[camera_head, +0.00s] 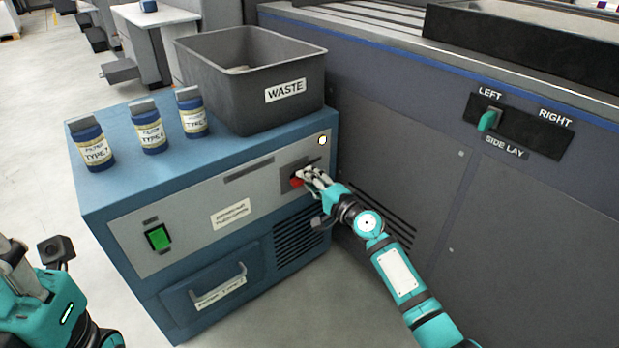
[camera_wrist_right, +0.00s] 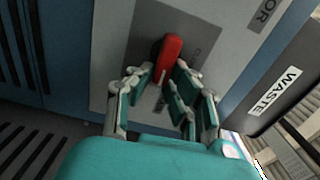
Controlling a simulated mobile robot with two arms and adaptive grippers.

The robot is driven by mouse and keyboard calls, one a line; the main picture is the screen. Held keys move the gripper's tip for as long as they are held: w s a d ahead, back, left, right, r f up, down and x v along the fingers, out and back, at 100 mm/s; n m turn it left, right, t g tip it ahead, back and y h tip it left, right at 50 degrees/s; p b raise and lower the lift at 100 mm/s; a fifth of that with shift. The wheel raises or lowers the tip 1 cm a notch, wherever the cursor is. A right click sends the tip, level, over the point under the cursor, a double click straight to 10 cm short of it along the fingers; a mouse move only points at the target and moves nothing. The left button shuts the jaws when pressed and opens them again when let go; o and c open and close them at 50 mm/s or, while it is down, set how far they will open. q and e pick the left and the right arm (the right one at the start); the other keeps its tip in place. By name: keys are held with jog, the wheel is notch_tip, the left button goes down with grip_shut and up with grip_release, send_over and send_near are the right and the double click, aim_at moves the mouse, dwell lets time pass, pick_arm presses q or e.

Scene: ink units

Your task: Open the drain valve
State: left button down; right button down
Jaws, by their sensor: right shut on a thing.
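The drain valve's red handle (camera_head: 296,181) is on a grey plate on the front panel of the blue cabinet (camera_head: 120,180). In the right wrist view the red handle (camera_wrist_right: 171,58) runs from the panel in between my fingers. My right gripper (camera_head: 309,177) is shut on the handle; its fingers (camera_wrist_right: 163,88) lie on both sides of it and hide part of it in the head view. My left gripper (camera_head: 18,268) is at the lower left edge, away from the cabinet, partly cut off; its opening is unclear.
A grey waste bin (camera_head: 215,83) and three blue filter bottles (camera_head: 150,127) stand on the cabinet. A green switch (camera_head: 158,237) and a drawer (camera_head: 215,285) are on its front. A large grey machine (camera_head: 430,150) with a side lay switch (camera_head: 488,121) stands close on the right.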

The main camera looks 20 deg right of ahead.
jog(key=shift+a+m, duration=0.15)
jog(key=shift+m, duration=0.15)
dwell(0.4)
jog(key=c, duration=1.5)
grip_release()
jog(key=shift+w, duration=0.1)
jog(key=shift+o, duration=1.1)
jog(key=shift+a, duration=0.2)
jog(key=shift+d+f, duration=0.1)
jog(key=v, duration=1.2)
